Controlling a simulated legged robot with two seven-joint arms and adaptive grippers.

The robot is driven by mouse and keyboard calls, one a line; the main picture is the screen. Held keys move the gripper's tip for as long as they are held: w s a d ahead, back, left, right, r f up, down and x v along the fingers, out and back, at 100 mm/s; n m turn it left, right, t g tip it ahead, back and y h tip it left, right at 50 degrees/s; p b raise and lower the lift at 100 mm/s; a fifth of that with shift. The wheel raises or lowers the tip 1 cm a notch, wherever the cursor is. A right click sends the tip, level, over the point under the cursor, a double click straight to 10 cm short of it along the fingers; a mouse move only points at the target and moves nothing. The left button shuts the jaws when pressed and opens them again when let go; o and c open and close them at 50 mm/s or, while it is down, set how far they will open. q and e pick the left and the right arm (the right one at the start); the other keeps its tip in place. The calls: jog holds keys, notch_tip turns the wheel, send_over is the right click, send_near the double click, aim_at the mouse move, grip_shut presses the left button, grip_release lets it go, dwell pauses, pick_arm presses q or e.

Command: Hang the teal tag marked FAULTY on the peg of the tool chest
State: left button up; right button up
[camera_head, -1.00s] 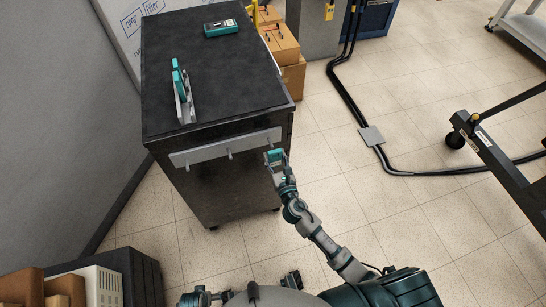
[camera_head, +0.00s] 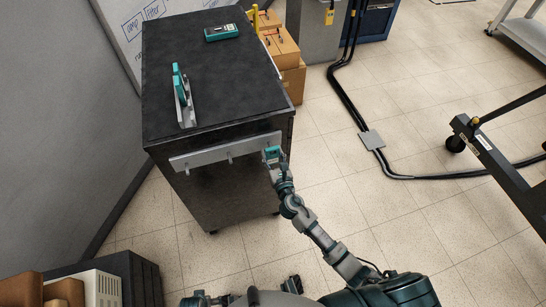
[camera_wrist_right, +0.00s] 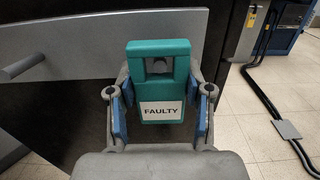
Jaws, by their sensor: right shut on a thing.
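The teal tag (camera_wrist_right: 162,85) has a white label reading FAULTY and a square opening at its top. My right gripper (camera_wrist_right: 161,113) is shut on its sides, with blue pads against it. In the head view, the tag (camera_head: 271,153) and right gripper (camera_head: 275,163) are at the right end of the grey peg rail (camera_head: 205,156) on the dark tool chest (camera_head: 210,85). A grey peg end (camera_wrist_right: 158,68) shows in the tag's opening; I cannot tell how far through it reaches. Another peg (camera_wrist_right: 24,66) is bare at left.
On the chest top are a grey holder with teal parts (camera_head: 183,100) and a teal meter (camera_head: 221,33). Cardboard boxes (camera_head: 282,48) stand behind the chest. Black cables (camera_head: 350,103) run over the floor at right. A dark cart frame (camera_head: 500,160) stands farther right.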

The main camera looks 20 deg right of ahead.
jog(key=shift+w+a, duration=0.1)
jog(key=shift+w, duration=1.05)
jog(key=shift+f, duration=0.3)
jog(key=o, duration=1.3)
jog(key=shift+s, duration=0.1)
jog(key=shift+s, duration=1.15)
jog(key=shift+s+p, duration=0.5)
jog(key=shift+s, duration=1.75)
